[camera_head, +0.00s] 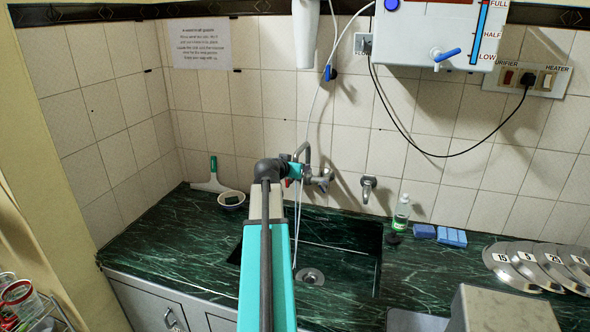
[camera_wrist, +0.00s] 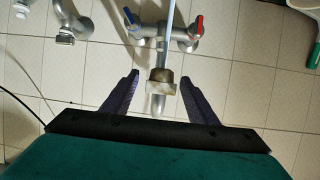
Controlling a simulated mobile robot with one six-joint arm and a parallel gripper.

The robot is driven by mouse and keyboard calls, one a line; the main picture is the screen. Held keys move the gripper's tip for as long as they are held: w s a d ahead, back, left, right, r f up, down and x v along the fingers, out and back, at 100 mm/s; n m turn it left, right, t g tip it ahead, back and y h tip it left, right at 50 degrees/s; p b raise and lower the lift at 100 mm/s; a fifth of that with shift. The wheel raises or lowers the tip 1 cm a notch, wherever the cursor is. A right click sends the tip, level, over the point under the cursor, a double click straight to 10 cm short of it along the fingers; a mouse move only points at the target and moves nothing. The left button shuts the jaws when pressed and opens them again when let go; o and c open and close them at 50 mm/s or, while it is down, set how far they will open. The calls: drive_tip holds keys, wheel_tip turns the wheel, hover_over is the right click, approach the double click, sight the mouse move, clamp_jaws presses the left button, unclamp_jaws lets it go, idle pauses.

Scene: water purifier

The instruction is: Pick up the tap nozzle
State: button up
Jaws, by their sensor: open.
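In the wrist view, the tap nozzle (camera_wrist: 161,88) is a grey-brown metal collar on a pale spout. It lies between the two purple fingers of my gripper (camera_wrist: 158,94). The fingers are apart, with a visible gap on each side of the nozzle. The spout belongs to a wall mixer tap (camera_wrist: 163,37) with one red and one blue handle. In the head view, the mixer tap (camera_head: 319,178) is partly covered by my teal and grey arm. The nozzle and my fingertips cannot be made out there.
Below the tap is a dark green marble sink (camera_head: 345,262) in the counter. A thin white tube hangs by the spout. A plain wall tap (camera_head: 368,186), soap bottle (camera_head: 402,213), blue sponges (camera_head: 452,237) and steel discs (camera_head: 515,265) are to the right. A bowl (camera_head: 231,199) is left.

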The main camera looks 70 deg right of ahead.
idle(0.3)
drive_tip(key=c, duration=1.1)
drive_tip(key=shift+b, duration=0.6)
drive_tip(key=a+b, duration=0.5)
drive_tip(key=a, duration=0.8)
drive_tip(key=shift+w+a+b, duration=0.15)
drive_tip(key=shift+b, duration=0.15)
drive_tip(key=shift+a+b, duration=0.1)
drive_tip(key=shift+b, duration=0.3)
drive_tip(key=a+b, duration=0.4)
drive_tip(key=b, duration=0.3)
drive_tip(key=shift+a+b, duration=0.2)
drive_tip(key=shift+b, duration=0.2)
